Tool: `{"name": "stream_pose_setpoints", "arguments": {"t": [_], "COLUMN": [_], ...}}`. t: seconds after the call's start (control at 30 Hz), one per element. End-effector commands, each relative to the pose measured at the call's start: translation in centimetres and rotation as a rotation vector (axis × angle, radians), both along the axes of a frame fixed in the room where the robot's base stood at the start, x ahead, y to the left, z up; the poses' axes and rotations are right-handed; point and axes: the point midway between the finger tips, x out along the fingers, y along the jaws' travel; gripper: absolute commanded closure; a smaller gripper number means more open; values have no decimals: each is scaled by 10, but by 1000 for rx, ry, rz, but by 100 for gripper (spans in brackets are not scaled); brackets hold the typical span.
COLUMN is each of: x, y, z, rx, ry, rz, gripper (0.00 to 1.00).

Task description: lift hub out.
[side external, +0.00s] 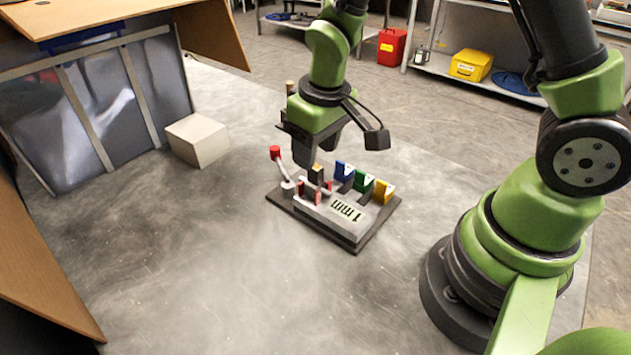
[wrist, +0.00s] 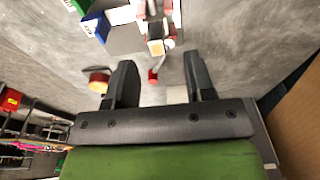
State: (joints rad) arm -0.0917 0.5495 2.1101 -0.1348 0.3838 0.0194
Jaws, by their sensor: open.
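A dark flat fixture (side external: 352,244) with a grey block marked "1 mm" (side external: 343,212) lies on the grey table. Red-tipped pieces and a small dark upright part with a yellowish top (side external: 317,172) stand at its far left side. I cannot tell which part is the hub. My gripper (side external: 308,157) points down just above that side. The wrist view shows its fingers (wrist: 158,60) spread apart with nothing held between them. A tan block (wrist: 156,47) shows ahead, near the gap. Contact is unclear.
A red-capped lever (side external: 275,153) rises at the fixture's left. Blue (side external: 345,171), green (side external: 363,183) and yellow (side external: 383,191) blocks line its far right edge. A pale box (side external: 198,140) stands left, before a framed panel (side external: 105,100). The near table is clear.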

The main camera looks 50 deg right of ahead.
Motion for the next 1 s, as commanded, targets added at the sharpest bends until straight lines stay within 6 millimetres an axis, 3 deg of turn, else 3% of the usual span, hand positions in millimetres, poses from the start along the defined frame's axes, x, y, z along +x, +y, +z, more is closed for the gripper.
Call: {"name": "stream_pose_setpoints", "arguments": {"t": [0.3, 0.57, 0.6, 0.8, 1.0], "x": [2, 3, 3, 3, 3], "y": [-3, -2, -2, -2, -2], "z": [-43, -46, -46, -45, -45], "rx": [1, 2, 2, 2, 2], "ry": [2, -2, -1, -1, -2], "rz": [-1, -1, -1, -1, -1], "gripper": [51, 51, 53, 99, 100]}}
